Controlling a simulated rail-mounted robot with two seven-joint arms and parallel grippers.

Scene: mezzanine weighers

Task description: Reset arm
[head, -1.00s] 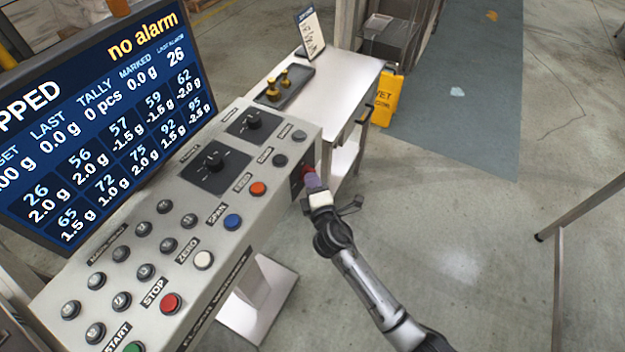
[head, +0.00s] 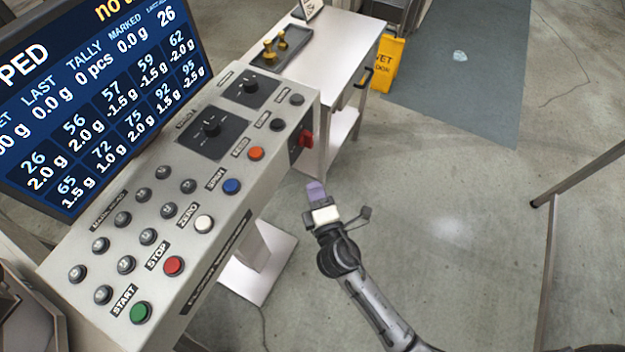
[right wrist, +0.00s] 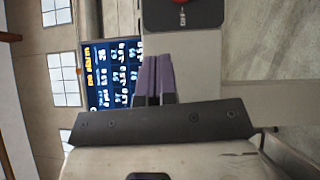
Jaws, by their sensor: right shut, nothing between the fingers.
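My right gripper (head: 315,190) is in the middle of the head view, in open air beside the right end of the control console (head: 262,190). Its purple fingers are closed together with nothing between them, as the right wrist view (right wrist: 153,78) also shows. A red switch knob (head: 305,139) is on the console's end face, above and apart from the fingertips. In the right wrist view, the red knob (right wrist: 182,2) is cut off by the top edge, on its dark plate (right wrist: 200,16). My left gripper is not in view.
A screen (head: 95,100) stands behind the console's buttons and dials. A steel side table (head: 345,50) holds a dark tray (head: 296,44) with brass-coloured weights. A yellow wet-floor sign (head: 385,62) stands beyond. A metal rail (head: 580,175) is at right; floor between is clear.

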